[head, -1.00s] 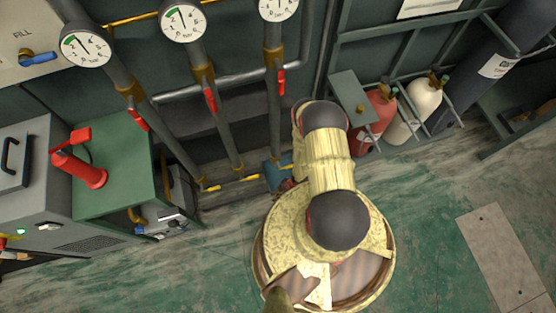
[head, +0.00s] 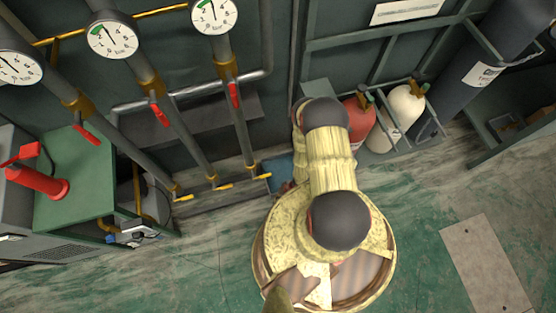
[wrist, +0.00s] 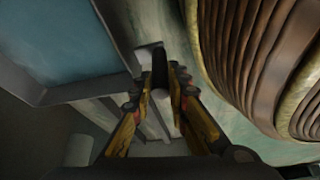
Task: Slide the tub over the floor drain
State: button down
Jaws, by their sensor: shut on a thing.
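The tub (head: 279,172) shows in the head view as a small blue piece just left of my arm, at the foot of the right-hand pipe; my arm hides the rest. In the wrist view the tub's blue inside (wrist: 72,42) and grey rim fill the upper left. My gripper is hidden behind my arm in the head view. I cannot make out the floor drain in either view.
Pipes with gauges (head: 112,38) and red valve levers stand along the wall at left. A green stand (head: 75,190) is at far left. Red and cream cylinders (head: 403,110) stand in a rack right of my arm. A pale floor plate (head: 487,265) lies lower right, with clear floor around it.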

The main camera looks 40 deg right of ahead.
jog(key=shift+d, duration=0.15)
jog(key=c, duration=2)
grip_release()
jog(key=shift+r, duration=0.1)
jog(key=v, duration=1.1)
jog(key=shift+r, duration=0.35)
jog(key=shift+d, duration=0.1)
jog(key=shift+s, duration=0.1)
